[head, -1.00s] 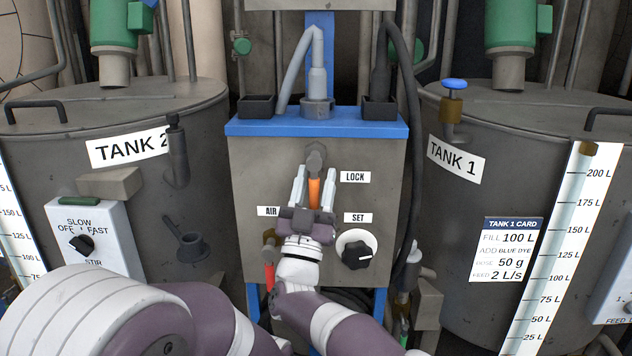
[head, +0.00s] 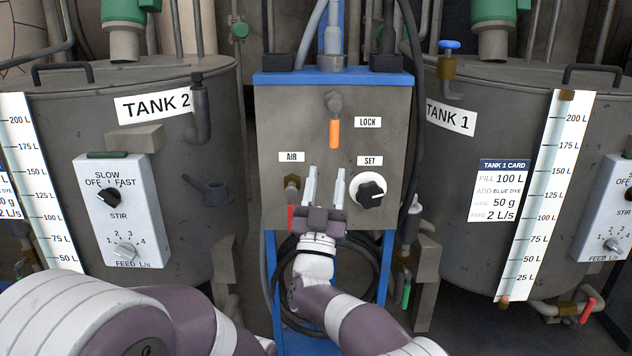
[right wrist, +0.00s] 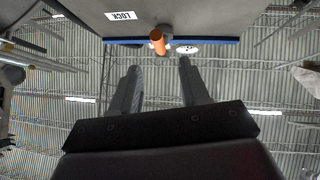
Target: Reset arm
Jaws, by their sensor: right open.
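My right gripper (head: 325,188) is open and empty in front of the lower part of the grey panel box (head: 290,120). Its two fingers stand apart and point up, between the AIR valve (head: 291,192) and the SET knob (head: 370,190). The orange LOCK lever (head: 334,132) hangs straight down above the fingertips, apart from them. In the right wrist view the open fingers (right wrist: 158,85) show with nothing between them, and the orange lever (right wrist: 157,42) is beyond them. A purple and white arm section fills the lower left of the head view; no left gripper shows.
The TANK 2 vessel (head: 70,115) stands left, with a STIR and FEED control box (head: 130,225) on it. The TANK 1 vessel (head: 450,230) stands right, with a card (head: 497,190) and a level scale (head: 540,190). A black hose (head: 412,130) runs down the panel's right side.

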